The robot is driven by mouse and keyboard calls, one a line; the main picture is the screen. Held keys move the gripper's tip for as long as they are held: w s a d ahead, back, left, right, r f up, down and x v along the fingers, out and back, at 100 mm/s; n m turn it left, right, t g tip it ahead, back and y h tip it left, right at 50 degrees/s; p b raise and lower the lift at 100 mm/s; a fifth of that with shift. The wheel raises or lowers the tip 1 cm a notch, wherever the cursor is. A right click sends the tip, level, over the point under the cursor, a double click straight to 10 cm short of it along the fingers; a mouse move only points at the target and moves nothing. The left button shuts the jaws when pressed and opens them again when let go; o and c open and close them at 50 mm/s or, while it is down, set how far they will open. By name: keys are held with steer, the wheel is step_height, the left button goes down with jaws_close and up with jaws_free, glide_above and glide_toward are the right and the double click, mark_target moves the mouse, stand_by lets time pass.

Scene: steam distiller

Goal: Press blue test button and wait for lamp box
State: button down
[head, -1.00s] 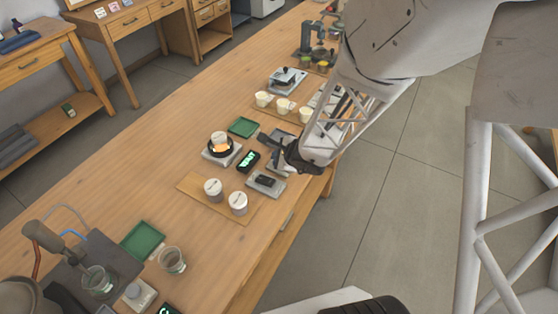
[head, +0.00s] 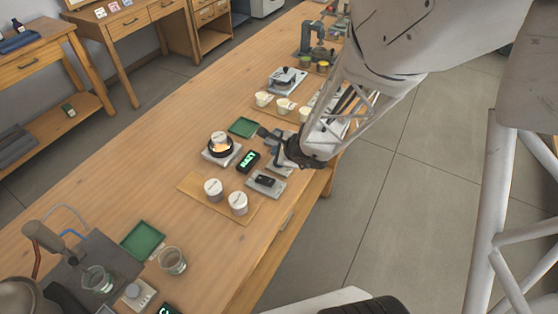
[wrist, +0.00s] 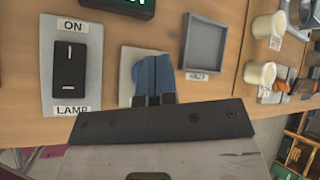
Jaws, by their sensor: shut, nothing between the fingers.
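In the head view my gripper (head: 277,142) is over the bench edge side and hides the button. A black switch (wrist: 69,67) labelled ON and LAMP is left of the button.
A green-lit display (head: 248,161) stands between the glowing unit and the switch plate. A grey tray (wrist: 206,43) is right of the button, with pale cups (wrist: 260,74) beyond. Two white lidded pots (head: 213,190) stand on a wooden board nearer. Bare bench (head: 130,180) lies to the left.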

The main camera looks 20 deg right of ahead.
steer(key=shift+r, duration=2.2)
steer(key=shift+s+a+r, duration=0.1)
steer(key=shift+a+r, duration=0.05)
steer(key=shift+r, duration=0.25)
steer(key=s+a+r+n+g+y, duration=0.25)
steer(key=s+a+r+n, duration=0.25)
steer(key=s+r+n, duration=0.65)
steer(key=s+d+r+n+g+h, duration=0.3)
steer(key=s+d+r+n+h, duration=0.4)
steer(key=s, duration=0.5)
step_height(320, 180, up, 3)
steer(key=n, duration=0.3)
steer(key=shift+d+f, duration=0.15)
